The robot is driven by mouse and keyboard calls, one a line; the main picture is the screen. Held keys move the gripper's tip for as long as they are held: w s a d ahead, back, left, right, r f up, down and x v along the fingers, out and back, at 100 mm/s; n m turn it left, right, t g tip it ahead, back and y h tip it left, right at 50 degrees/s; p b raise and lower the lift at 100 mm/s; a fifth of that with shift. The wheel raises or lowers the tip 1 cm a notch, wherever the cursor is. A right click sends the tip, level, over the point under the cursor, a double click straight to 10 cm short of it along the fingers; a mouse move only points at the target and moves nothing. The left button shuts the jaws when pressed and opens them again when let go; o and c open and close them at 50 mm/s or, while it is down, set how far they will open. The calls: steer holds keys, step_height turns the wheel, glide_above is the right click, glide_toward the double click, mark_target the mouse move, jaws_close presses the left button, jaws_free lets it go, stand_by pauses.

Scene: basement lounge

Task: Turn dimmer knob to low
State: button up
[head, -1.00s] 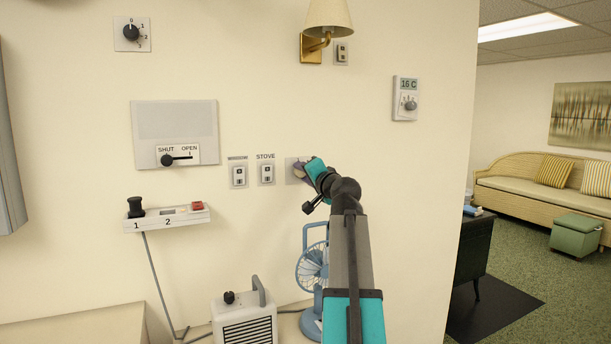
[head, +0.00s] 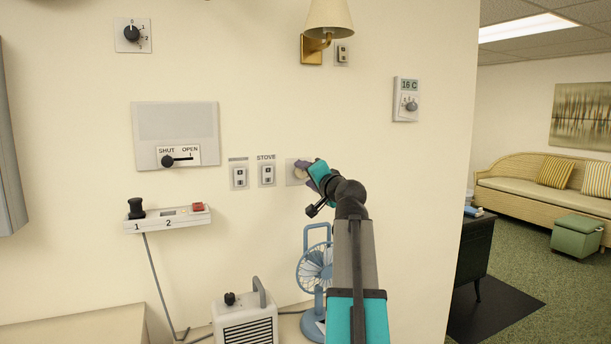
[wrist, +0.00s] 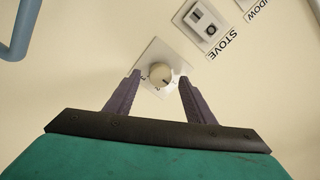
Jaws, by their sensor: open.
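The round cream dimmer knob (wrist: 160,75) sits on a pale square plate (wrist: 150,57) on the wall. Small marks lie around the knob's lower side in the wrist view; a short dark line shows on its face. My gripper (wrist: 158,82) is open, with one purple finger on each side of the knob in that view. A gap shows between the fingers and the knob; I cannot tell how far off the wall they are. In the head view the knob (head: 299,173) shows partly beside my gripper (head: 312,171), on its plate (head: 290,173).
The stove switch (head: 267,174) and another switch (head: 239,177) are left of the plate. A blue fan (head: 316,265) stands below, near my arm. A white heater (head: 246,322) is lower left. A wall lamp (head: 328,14) hangs above; a thermostat (head: 405,100) is at right.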

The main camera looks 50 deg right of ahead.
steer(key=v, duration=1.2)
steer(key=shift+s+f, duration=0.1)
stand_by(0.4)
